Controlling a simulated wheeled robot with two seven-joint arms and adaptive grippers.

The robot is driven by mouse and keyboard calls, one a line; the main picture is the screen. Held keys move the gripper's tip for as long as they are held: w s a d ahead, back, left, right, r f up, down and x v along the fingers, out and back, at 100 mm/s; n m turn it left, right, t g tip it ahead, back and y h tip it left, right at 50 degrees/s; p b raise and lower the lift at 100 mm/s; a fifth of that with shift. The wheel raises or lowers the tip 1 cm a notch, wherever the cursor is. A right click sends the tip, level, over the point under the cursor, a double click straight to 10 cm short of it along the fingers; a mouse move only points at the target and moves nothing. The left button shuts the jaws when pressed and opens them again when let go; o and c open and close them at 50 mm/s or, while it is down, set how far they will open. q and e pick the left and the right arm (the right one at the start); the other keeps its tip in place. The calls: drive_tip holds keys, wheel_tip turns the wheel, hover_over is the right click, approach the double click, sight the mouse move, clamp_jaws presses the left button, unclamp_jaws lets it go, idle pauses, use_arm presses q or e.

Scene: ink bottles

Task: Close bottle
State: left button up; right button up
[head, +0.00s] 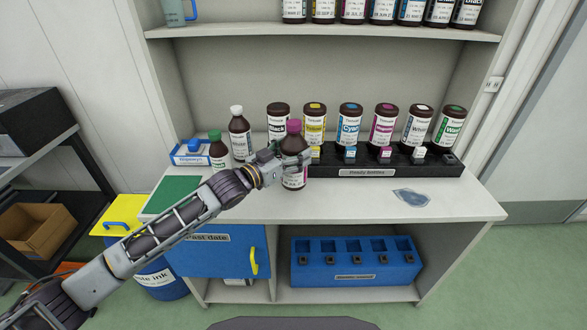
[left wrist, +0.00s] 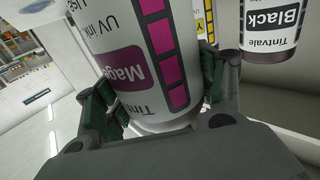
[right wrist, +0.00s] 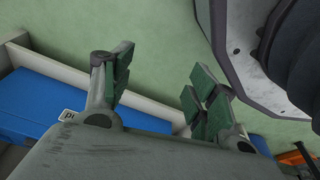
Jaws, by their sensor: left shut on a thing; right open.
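A brown bottle (head: 294,146) with a white label stands upright at the front middle of the counter. A magenta cap (head: 293,126) sits on its top; I cannot tell how tightly. My left gripper (head: 281,163) is shut on the bottle's body from the left. In the left wrist view the bottle's magenta-marked label (left wrist: 150,65) fills the space between the fingers; its cap is out of sight there. I cannot tell whether its base touches the counter. My right gripper (right wrist: 160,78) is open and empty, seen only in the right wrist view.
Green-capped (head: 218,153) and white-capped (head: 239,137) bottles stand left of the held one. Behind and right is a black rack (head: 400,170) with several bottles. A blue puddle-like patch (head: 411,198) lies on the counter, whose front right is otherwise clear. A blue holder (head: 355,273) sits below.

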use_arm(q)
drive_tip(key=shift+f, duration=0.5)
use_arm(e)
drive_tip(key=shift+s+a+r, duration=0.2)
drive_tip(key=shift+r, duration=0.05)
use_arm(q)
wheel_tip(320, 180, down, 4)
drive_tip(key=shift+r+b, duration=0.2)
drive_tip(key=shift+b, duration=0.2)
drive_tip(key=shift+f, duration=0.2)
drive_tip(key=o, duration=2)
drive_tip(key=shift+f, duration=0.1)
drive_tip(key=shift+s+a, duration=0.1)
use_arm(e)
drive_tip(key=shift+w+a+r, duration=0.15)
drive_tip(key=shift+w+r, duration=0.4)
drive_tip(key=shift+w+a+r, duration=0.15)
drive_tip(key=shift+w+r, duration=0.35)
drive_tip(key=shift+r, duration=0.05)
